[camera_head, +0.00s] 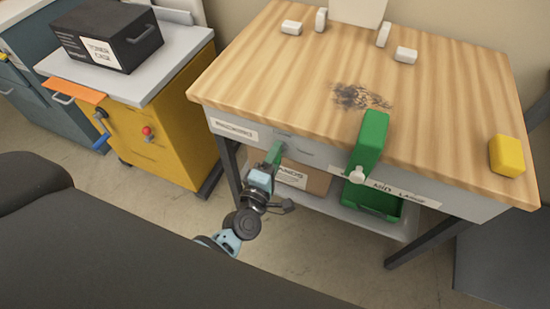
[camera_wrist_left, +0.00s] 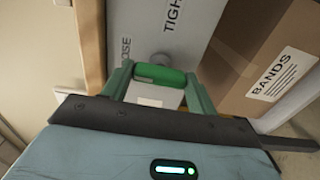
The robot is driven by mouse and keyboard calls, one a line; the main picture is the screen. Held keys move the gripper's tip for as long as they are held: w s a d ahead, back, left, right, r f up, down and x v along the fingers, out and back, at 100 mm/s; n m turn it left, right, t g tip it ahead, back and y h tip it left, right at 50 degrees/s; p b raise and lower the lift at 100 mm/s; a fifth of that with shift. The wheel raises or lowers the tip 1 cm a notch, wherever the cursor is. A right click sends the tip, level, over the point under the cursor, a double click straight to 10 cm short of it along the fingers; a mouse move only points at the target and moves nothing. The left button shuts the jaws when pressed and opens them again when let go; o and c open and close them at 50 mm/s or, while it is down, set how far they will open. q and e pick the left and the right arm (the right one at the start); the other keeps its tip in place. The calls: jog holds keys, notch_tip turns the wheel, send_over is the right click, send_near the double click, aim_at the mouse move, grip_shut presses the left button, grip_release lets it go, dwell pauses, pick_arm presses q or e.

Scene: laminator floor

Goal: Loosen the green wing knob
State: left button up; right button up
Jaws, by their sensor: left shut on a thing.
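The green wing knob (camera_wrist_left: 160,74) is in the left wrist view, on a short grey stem at a pale panel with partly visible lettering, "OSE" and "TIGH". My left gripper (camera_wrist_left: 158,84) has one green finger at each end of the knob and is shut on it. In the head view my left gripper (camera_head: 273,154) is at the front panel of the wooden-topped table (camera_head: 290,75), left of its middle. The knob cannot be told from the green fingers there. My right gripper is in neither view.
A green block (camera_head: 370,140) with a white knob stands at the table's front edge; a yellow block (camera_head: 507,156) is to its right. Below are a cardboard box (camera_head: 305,178) and green bin (camera_head: 375,200). A yellow cabinet (camera_head: 165,140) with a black case (camera_head: 107,37) stands left.

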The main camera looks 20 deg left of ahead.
pick_arm(q)
jog(key=shift+o, duration=0.2)
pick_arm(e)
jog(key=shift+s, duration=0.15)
pick_arm(q)
jog(key=o, duration=1)
jog(key=shift+c, duration=0.2)
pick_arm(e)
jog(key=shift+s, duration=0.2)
pick_arm(q)
jog(key=s, duration=0.8)
jog(key=shift+a, duration=0.15)
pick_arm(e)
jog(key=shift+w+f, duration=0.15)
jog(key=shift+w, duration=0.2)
pick_arm(q)
jog(key=shift+w, duration=0.1)
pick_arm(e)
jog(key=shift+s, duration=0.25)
